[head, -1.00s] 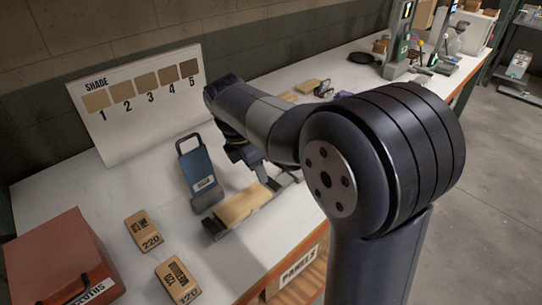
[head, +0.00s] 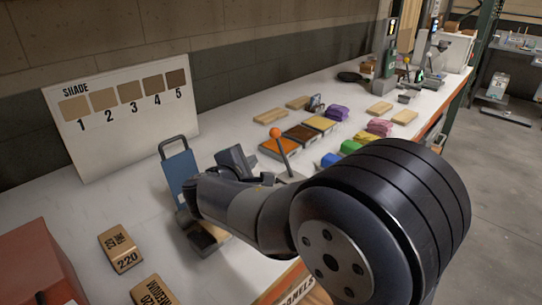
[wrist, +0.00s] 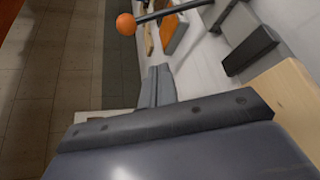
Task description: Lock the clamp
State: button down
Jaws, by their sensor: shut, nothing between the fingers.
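The clamp's lever (head: 284,155) stands up at a slight tilt and ends in an orange ball knob (head: 276,132). In the wrist view the ball (wrist: 125,24) is at the top left, apart from my gripper, and the rod (wrist: 168,12) runs right from it. My gripper (head: 236,160) is shut and empty, left of the lever in the head view. Its fingers also show in the wrist view (wrist: 157,86). A wooden panel (wrist: 285,92) lies at the right of the wrist view, near a dark block (wrist: 252,52). My arm hides most of the panel and clamp base in the head view.
A blue tool with a handle (head: 180,172) stands left of my arm. Abrasive blocks (head: 120,248) and a red box (head: 35,270) are at the lower left. Colored packets and wooden blocks (head: 302,133) lie beyond the lever. A shade board (head: 125,115) leans on the wall.

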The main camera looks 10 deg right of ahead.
aim_at(282, 151)
jog(key=shift+w+a+t, duration=0.1)
jog(key=shift+a+t, duration=0.2)
jog(key=shift+a, duration=0.1)
jog(key=shift+w+d+f, duration=0.1)
jog(key=x, duration=0.9)
jog(key=shift+p, duration=0.3)
jog(key=d, duration=0.1)
jog(key=s+d+r, duration=0.1)
jog(key=d, duration=0.1)
jog(key=shift+s+r+p, duration=0.3)
jog(key=shift+r+p, duration=0.05)
jog(key=shift+p, duration=0.05)
jog(key=shift+s+b, duration=0.1)
jog(key=shift+b, duration=0.8)
jog(key=shift+s+r+b, duration=0.1)
jog(key=shift+b, duration=0.25)
